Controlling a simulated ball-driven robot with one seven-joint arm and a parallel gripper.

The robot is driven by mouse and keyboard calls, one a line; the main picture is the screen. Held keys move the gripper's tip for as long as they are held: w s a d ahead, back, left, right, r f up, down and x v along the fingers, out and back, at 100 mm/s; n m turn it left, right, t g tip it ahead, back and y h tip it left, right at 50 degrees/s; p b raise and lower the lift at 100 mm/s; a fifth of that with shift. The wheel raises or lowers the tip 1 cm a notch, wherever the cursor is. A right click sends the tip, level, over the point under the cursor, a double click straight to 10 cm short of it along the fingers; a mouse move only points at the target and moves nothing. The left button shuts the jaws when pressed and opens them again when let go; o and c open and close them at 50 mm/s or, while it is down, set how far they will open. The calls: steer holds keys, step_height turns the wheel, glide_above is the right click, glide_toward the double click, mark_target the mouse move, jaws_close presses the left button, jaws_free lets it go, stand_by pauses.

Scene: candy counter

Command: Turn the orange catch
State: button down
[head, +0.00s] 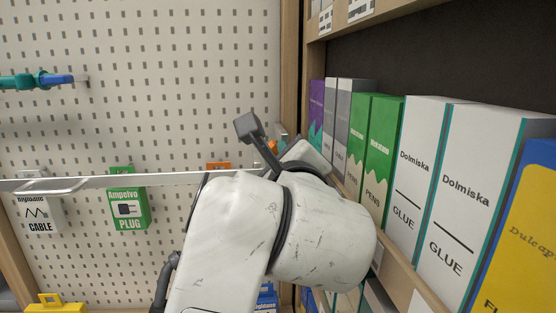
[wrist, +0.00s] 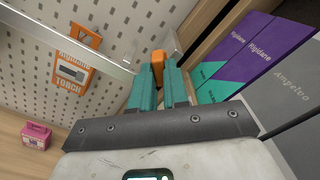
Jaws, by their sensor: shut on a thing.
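The orange catch (wrist: 157,64) stands upright between the teal fingers of my gripper (wrist: 160,84) in the wrist view. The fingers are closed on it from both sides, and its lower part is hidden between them. In the head view a small orange piece of the catch (head: 272,146) shows past my arm, near the wooden post. My arm hides most of my gripper there.
A pale bar (head: 110,182) runs across in front of the pegboard (head: 140,75). An orange torch pack (wrist: 72,72) hangs left of the catch. Boxes, including a white glue box (head: 415,165), fill the shelf close on the right. A pink case (wrist: 36,135) sits low at left.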

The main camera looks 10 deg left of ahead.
steer(key=shift+n, duration=1)
steer(key=n, duration=0.3)
